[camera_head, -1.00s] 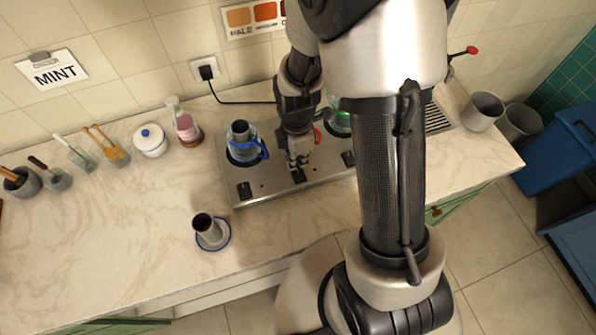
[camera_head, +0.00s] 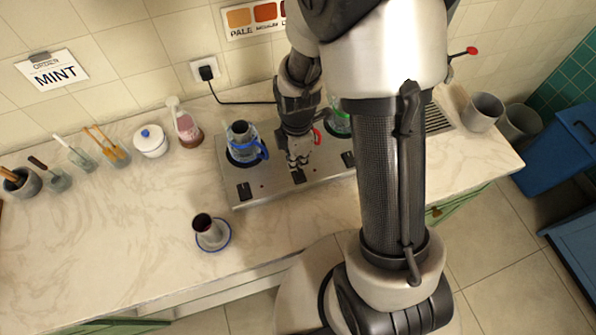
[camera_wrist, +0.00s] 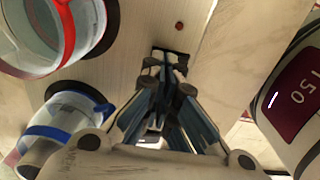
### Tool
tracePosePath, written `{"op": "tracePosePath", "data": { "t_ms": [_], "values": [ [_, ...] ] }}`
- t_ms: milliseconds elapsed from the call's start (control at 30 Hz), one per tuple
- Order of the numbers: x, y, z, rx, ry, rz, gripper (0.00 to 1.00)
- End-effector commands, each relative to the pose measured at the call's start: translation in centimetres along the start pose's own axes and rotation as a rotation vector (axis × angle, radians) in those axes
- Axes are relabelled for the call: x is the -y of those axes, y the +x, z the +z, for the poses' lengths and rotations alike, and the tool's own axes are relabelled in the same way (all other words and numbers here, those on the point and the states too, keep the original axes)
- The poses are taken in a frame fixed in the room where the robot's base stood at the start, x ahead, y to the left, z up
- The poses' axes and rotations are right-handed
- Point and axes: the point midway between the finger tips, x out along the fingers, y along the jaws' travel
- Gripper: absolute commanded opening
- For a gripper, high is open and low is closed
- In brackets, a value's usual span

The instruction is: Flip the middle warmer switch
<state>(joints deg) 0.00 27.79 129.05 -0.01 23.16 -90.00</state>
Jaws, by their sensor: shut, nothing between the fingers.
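The warmer plate (camera_head: 270,188) is a flat metal panel on the counter with black switches along its front edge. The middle switch (camera_head: 299,177) is right in front of my gripper (camera_head: 298,166), which points down at the plate. In the wrist view the black switch (camera_wrist: 170,55) shows just beyond the shut, empty fingertips (camera_wrist: 165,72). I cannot tell whether they touch it or which way it is tipped. The left switch (camera_head: 244,190) and the right switch (camera_head: 348,159) are also in view.
A glass pot with a blue band (camera_head: 243,145) stands left of my gripper. A red-banded pot (camera_wrist: 55,30) stands close by in the wrist view. A green-banded pot (camera_head: 341,122) is partly hidden by my arm. A cup on a saucer (camera_head: 226,243) stands in front. The left counter front is clear.

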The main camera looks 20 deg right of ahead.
Motion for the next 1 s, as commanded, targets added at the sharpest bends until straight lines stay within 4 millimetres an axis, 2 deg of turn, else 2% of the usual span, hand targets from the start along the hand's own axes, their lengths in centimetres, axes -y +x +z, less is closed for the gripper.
{"op": "tracePosePath", "data": {
  "t_ms": [1000],
  "values": [
    [0.0,1.4,0.0,0.0,0.0,-0.001,0.0]
  ]
}}
